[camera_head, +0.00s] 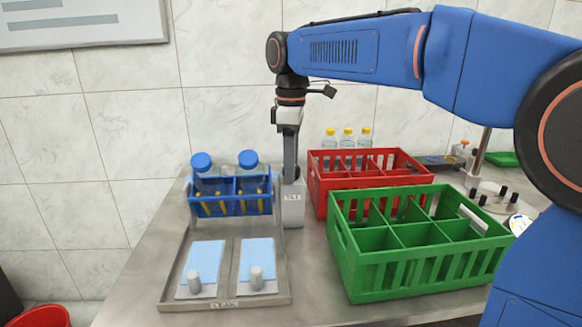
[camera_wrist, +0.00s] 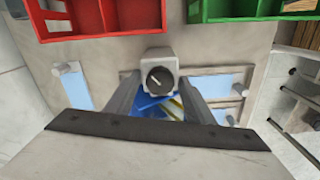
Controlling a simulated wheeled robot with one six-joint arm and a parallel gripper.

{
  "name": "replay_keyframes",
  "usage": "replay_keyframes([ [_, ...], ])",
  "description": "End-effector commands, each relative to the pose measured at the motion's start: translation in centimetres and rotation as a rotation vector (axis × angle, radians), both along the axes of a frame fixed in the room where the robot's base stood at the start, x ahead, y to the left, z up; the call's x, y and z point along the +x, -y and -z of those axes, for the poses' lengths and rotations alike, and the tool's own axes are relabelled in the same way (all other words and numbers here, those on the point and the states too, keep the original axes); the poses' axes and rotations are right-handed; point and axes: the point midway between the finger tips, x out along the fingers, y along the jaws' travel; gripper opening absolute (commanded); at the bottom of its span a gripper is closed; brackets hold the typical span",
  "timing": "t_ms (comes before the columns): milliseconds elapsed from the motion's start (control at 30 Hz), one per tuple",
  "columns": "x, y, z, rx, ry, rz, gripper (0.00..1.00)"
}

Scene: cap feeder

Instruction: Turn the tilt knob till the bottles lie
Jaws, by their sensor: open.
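The tilt post (camera_head: 293,212), a grey block with a label, stands right of the blue bottle cradle (camera_head: 262,204). Two clear bottles with blue caps (camera_head: 202,162) (camera_head: 248,158) sit in the cradle with their caps up; their exact lean is hard to tell. In the wrist view the dark round tilt knob (camera_wrist: 160,80) shows a pale pointer line slanting from upper left to lower right. My gripper (camera_head: 290,172) points down over the post. In the wrist view its open fingers (camera_wrist: 160,90) stand on either side of the knob, with gaps visible.
A steel tray (camera_head: 170,292) with two blue pads lies in front of the cradle. A red crate (camera_head: 335,198) and a green crate (camera_head: 375,270) stand close to the right.

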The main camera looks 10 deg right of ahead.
Motion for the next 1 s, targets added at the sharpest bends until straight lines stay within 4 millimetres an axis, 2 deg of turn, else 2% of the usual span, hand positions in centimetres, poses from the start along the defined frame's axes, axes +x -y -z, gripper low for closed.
replay_keyframes([
  [533, 0.00, 0.00, 0.01, 0.000, 0.000, -0.547, 0.48],
  [867, 0.00, 0.00, 0.01, 0.000, 0.000, -0.619, 0.48],
  [900, 0.00, 0.00, 0.01, 0.000, 0.000, -0.619, 0.46],
  [1000, 0.00, 0.00, 0.00, 0.000, 0.000, -0.618, 0.22],
])
